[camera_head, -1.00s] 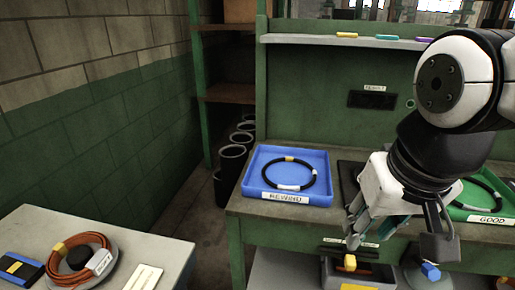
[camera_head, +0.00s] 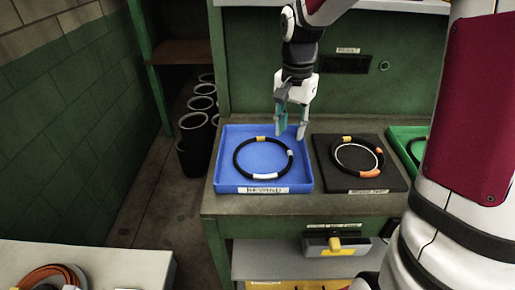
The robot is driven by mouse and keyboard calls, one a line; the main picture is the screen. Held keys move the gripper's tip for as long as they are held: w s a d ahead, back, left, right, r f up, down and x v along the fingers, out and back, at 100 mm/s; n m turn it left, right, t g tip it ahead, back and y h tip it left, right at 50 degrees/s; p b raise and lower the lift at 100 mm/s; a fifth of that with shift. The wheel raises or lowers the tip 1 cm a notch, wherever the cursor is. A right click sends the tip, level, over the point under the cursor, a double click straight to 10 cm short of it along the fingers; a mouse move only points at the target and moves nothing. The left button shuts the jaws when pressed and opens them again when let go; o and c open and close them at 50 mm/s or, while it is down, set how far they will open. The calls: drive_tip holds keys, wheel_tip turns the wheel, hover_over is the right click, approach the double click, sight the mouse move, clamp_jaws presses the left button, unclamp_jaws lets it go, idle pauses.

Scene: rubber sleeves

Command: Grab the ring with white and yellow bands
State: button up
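A black ring with a white band and a yellow band (camera_head: 242,162) lies flat in the blue tray (camera_head: 222,173) labelled REWIND. The white band is at its front and the yellow band at its back. My gripper (camera_head: 289,134) points down over the back right part of the blue tray, beside the ring. Its two fingers are apart with nothing visible between them. I cannot tell its exact height above the tray.
A dark mat (camera_head: 399,179) right of the blue tray holds another black ring with yellow and orange bands (camera_head: 378,160) around a pale inner ring. A green tray (camera_head: 397,137) is further right, partly hidden by my arm. Black cylinders (camera_head: 195,150) stand on the floor at left.

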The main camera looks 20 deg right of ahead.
sight(288, 165)
wheel_tip(288, 165, down, 12)
drive_tip(key=shift+s+d+f+p, duration=0.1)
drive_tip(key=shift+d+f+p, duration=0.05)
drive_tip(key=shift+p, duration=0.3)
clamp_jaws()
